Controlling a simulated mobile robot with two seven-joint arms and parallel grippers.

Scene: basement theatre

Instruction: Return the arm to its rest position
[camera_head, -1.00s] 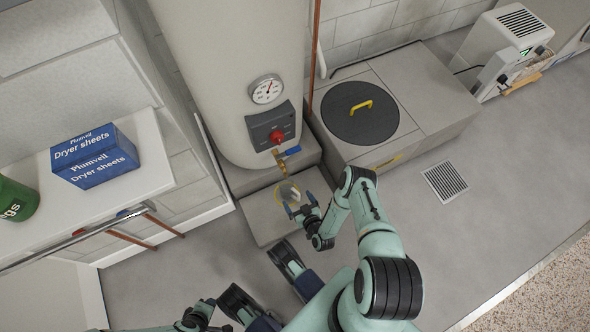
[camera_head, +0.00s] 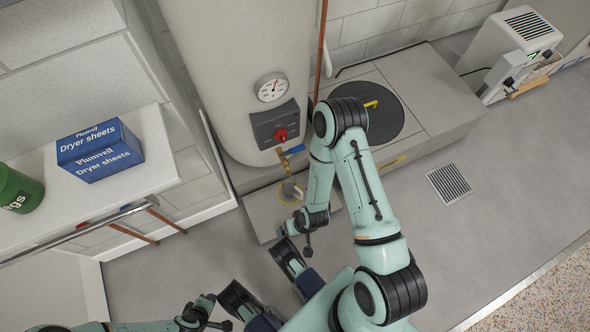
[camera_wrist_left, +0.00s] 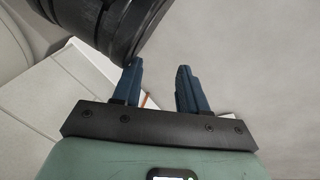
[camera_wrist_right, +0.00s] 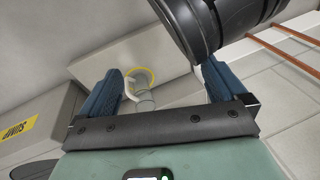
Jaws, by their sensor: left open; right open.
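My right arm (camera_head: 362,185) is bent, with its elbow raised in front of the round black lid and its wrist (camera_head: 314,219) low beside the grey step. The right gripper (camera_wrist_right: 162,66) is open, with nothing between its blue fingers. My left arm (camera_head: 150,326) shows at the bottom left of the head view. The left gripper (camera_wrist_left: 159,66) is open and empty over a plain grey surface.
A yellow-rimmed container (camera_head: 291,191) stands on the step (camera_head: 262,214) under the brass tap of a tank (camera_head: 240,70), close to my right wrist. A lidded sump (camera_head: 425,100) is behind the arm. A shelf (camera_head: 155,150) holds dryer sheets (camera_head: 100,152).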

